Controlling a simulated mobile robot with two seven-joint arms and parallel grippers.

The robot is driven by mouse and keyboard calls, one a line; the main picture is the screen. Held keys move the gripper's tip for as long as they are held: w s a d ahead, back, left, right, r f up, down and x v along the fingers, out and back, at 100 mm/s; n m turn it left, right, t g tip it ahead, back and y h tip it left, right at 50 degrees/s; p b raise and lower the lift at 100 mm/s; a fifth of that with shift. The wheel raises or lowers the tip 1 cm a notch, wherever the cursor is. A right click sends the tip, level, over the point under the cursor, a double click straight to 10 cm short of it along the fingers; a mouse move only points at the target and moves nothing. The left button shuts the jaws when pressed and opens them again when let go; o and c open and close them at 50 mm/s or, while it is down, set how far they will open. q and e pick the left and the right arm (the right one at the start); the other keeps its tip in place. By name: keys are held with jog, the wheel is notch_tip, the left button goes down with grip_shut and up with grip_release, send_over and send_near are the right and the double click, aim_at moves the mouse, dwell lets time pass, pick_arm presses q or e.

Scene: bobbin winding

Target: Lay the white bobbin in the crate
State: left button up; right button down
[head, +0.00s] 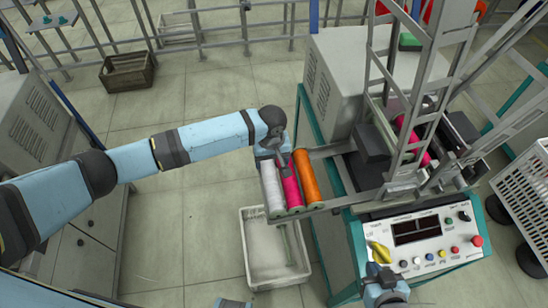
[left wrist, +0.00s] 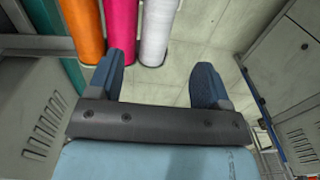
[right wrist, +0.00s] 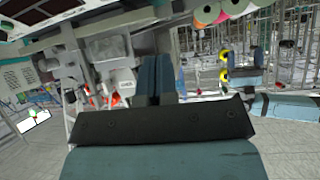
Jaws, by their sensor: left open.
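The white bobbin (head: 272,192) lies at the left end of a row on the machine's rail rack, beside a pink bobbin (head: 290,188) and an orange bobbin (head: 307,178). In the left wrist view the white bobbin (left wrist: 156,32) is at the top, beyond the fingers. My left gripper (head: 278,156) is open and empty at the bobbins' far end; its fingers (left wrist: 158,85) do not enclose the white bobbin. A pale crate (head: 249,262) stands on the floor below the rack. My right gripper (right wrist: 156,80) is shut, with nothing visible between its fingers.
The control panel (head: 425,238) with buttons and a yellow knob is near my right arm. A metal frame (head: 415,100) rises above the machine. A wooden crate (head: 128,72) and a white basket (head: 525,185) stand apart. Floor left of the pale crate is clear.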

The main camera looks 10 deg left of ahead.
pick_arm(q)
notch_tip(320, 180, down, 6)
jog(key=b, duration=0.7)
jog(key=shift+r, duration=0.15)
jog(key=shift+f+b, duration=0.55)
jog(key=shift+b, duration=0.25)
pick_arm(e)
notch_tip(320, 180, down, 7)
jog(key=shift+w+a+m, duration=0.2)
jog(key=shift+w+m, duration=0.1)
pick_arm(q)
jog(key=shift+s, duration=0.1)
pick_arm(e)
jog(key=shift+f, duration=0.15)
